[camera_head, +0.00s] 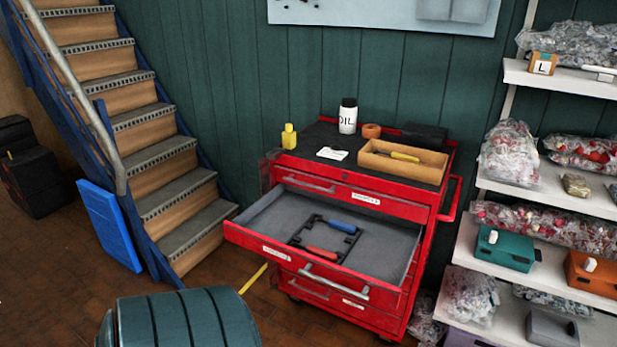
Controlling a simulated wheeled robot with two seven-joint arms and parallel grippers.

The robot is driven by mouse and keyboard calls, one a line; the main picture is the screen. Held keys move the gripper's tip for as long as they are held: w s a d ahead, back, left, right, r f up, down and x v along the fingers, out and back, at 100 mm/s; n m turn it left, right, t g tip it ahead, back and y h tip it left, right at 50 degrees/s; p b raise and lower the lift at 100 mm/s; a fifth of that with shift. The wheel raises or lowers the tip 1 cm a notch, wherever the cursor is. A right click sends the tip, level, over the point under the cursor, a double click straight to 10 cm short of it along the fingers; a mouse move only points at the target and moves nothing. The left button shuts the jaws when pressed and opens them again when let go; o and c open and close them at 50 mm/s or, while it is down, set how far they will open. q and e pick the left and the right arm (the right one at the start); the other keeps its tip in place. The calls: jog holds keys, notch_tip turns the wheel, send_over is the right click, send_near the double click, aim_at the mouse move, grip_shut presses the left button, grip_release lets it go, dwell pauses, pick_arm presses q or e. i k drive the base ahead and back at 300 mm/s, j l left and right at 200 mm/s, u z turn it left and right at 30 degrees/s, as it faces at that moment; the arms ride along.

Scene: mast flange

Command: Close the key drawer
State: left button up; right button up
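A red tool cabinet (415,255) stands against the green wall, right of centre. One of its drawers (252,242), with a grey inside, is pulled out towards me. In it lie a black frame-like object (298,236), a blue-handled tool (342,226) and a red-handled tool (322,252). The drawer's front bears a label (277,252) too small to read for certain. The drawer above it (340,192) and those below look shut. Neither of my grippers is in view.
On the cabinet top stand an oil bottle (348,116), a yellow bottle (289,137) and an open wooden box (404,161). A shelf (560,190) with bagged goods is close on the right. Stairs (165,165) rise at the left. A green ribbed rounded object (180,318) is at the bottom.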

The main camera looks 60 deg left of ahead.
aim_at(373, 264)
jog(key=k+j, duration=0.1)
jog(key=j, duration=3.4)
jog(key=k+u, duration=0.05)
jog(key=k, duration=0.05)
